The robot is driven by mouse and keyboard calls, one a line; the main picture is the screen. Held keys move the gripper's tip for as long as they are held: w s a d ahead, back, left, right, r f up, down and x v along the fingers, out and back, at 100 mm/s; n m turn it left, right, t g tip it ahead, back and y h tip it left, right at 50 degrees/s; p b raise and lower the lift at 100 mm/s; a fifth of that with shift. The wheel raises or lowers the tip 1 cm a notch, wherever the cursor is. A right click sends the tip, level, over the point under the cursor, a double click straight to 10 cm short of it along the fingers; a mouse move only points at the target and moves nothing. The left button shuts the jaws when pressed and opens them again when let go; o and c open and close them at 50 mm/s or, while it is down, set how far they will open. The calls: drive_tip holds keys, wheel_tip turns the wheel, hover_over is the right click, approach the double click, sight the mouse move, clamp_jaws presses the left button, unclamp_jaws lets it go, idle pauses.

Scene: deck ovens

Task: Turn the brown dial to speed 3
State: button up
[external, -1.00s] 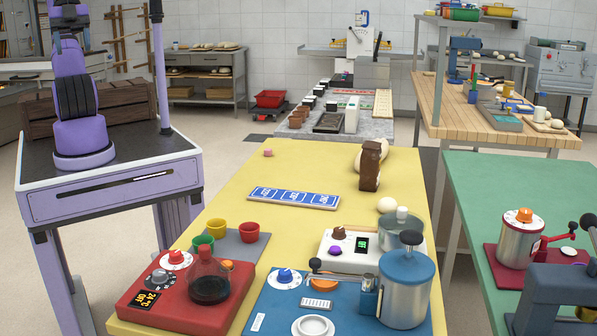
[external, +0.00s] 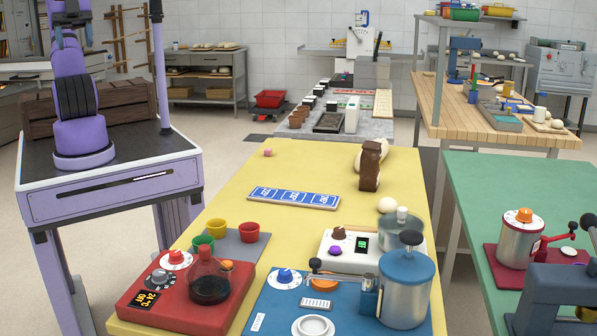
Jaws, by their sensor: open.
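The brown dial (external: 339,233) sits on top of a white device (external: 330,256) on the yellow table. A small green display (external: 362,243) is beside the dial, and its reading is too small to tell. A purple button (external: 334,250) is just in front of the dial. My purple arm stands at the left and runs out of the picture at the top.
A blue canister (external: 405,287) with a black knob stands close in front of the white device. A glass pot (external: 400,231) is at its right. A red device (external: 181,298) with a flask and a blue-and-white card strip (external: 294,198) share the table.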

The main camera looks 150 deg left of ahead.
drive_tip(key=w+a+r+n+g, duration=0.1)
drive_tip(key=w+a+n, duration=0.5)
drive_tip(key=w, duration=0.7)
drive_tip(key=w+a+r+n+g, duration=0.1)
drive_tip(key=w+a+n, duration=0.2)
drive_tip(key=w+a, duration=0.75)
drive_tip(key=n+g, duration=0.3)
drive_tip(key=n, duration=1)
hover_over(339, 229)
wheel_tip(339, 229, down, 36)
wheel_tip(339, 229, down, 10)
drive_tip(key=shift+a, duration=0.1)
drive_tip(key=shift+c, duration=0.4)
drive_tip(key=c, duration=0.8)
drive_tip(key=shift+c, duration=0.2)
